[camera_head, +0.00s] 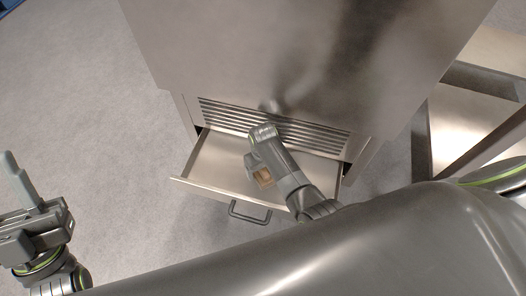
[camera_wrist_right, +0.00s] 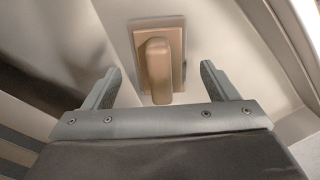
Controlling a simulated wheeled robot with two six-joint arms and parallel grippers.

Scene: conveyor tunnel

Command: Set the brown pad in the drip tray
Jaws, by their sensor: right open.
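The brown pad (camera_wrist_right: 176,38) lies flat on the metal floor of the drip tray and carries a raised brown grip. In the head view only a bit of the pad (camera_head: 264,177) shows beside my right gripper (camera_head: 258,165). The drip tray (camera_head: 216,160) is a pulled-out drawer with a front handle. My right gripper, also in the wrist view (camera_wrist_right: 159,82), is open over the tray, its fingers apart on either side of the pad's grip with nothing between them touching. My left gripper (camera_head: 22,195) is at the far left, away from the tray; its jaw opening is unclear.
A large steel machine housing with a slotted vent (camera_head: 270,125) stands right behind the tray. A dark handle (camera_head: 249,214) sticks out of the tray's front. Metal shelving (camera_head: 470,110) stands at the right. Grey floor to the left is clear.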

